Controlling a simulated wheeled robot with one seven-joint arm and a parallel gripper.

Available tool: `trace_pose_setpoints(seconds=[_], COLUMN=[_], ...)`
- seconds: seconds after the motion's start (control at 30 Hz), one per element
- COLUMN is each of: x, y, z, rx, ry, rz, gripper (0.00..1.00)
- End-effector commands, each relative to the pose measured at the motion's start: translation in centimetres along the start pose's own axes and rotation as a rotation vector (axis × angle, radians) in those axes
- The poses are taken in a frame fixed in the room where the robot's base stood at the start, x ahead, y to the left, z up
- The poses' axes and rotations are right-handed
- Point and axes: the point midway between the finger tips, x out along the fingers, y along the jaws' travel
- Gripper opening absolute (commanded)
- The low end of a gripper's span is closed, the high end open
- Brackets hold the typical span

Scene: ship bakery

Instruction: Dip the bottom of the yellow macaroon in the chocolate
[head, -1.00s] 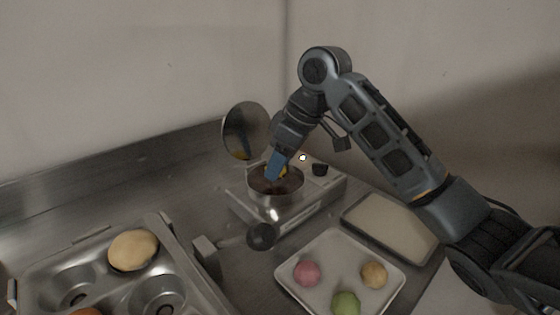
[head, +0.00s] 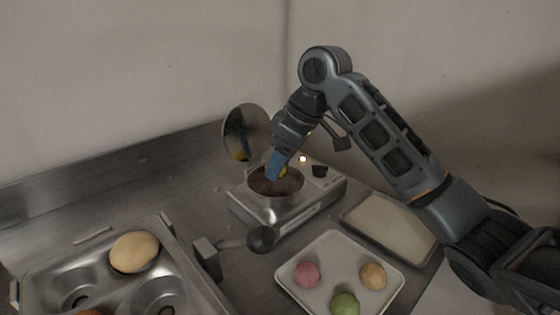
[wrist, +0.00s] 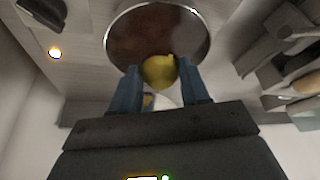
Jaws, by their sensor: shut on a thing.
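My gripper (head: 276,168) has blue fingers and is shut on the yellow macaroon (wrist: 158,72). In the wrist view the macaroon sits between the two fingertips (wrist: 162,84), in front of the dark chocolate. In the head view only a sliver of yellow shows beside the fingers. The round steel pot of brown chocolate (head: 265,186) is on a silver warmer (head: 285,213), directly under the fingertips; it also shows in the wrist view (wrist: 130,45). I cannot tell whether the macaroon's bottom touches the chocolate.
A white tray (head: 312,245) with pink, green and tan macaroons stands in front. A pale flat tray (head: 390,228) lies to its right. A black-knobbed lever (head: 260,239) and an upright round polished disc (head: 245,128) flank the pot.

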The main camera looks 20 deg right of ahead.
Motion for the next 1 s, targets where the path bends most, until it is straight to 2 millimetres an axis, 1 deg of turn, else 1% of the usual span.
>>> trace_pose_setpoints(seconds=[0.17,0.8,0.9,1.0], x=[-0.6,-4.9,-5.5,-5.7], y=[0.0,0.0,0.0,0.0], z=[-0.2,-2.0,-2.3,-2.4], rx=[0.0,0.0,0.0,0.0], ry=[0.0,0.0,0.0,0.0], rz=[0.0,-0.001,0.0,0.0], gripper=[0.31,0.31,0.31,0.31])
